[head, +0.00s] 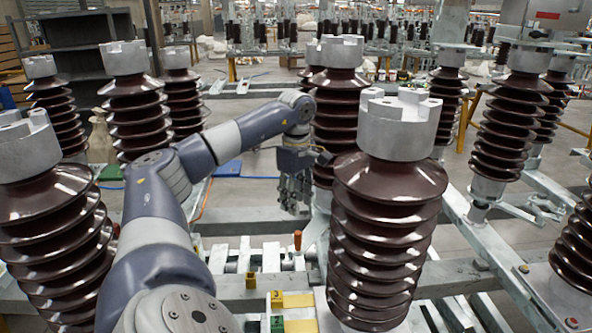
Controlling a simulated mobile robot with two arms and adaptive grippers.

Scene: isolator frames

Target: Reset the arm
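My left arm reaches in from the bottom left and bends over the metal frame in the middle. My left gripper (294,192) hangs down at the arm's end, just left of a brown ribbed insulator (340,112). Its fingers look dark and small, and I cannot tell whether they are apart or closed. I see nothing clearly held in it. A larger insulator (387,235) with a grey metal cap stands upright in front, to the right of the gripper. My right arm and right gripper are not in view.
More upright insulators stand at the left (50,225) and right (508,125). A grey shelf (85,45) stands at the back left. Open floor (245,105) shows behind the arm.

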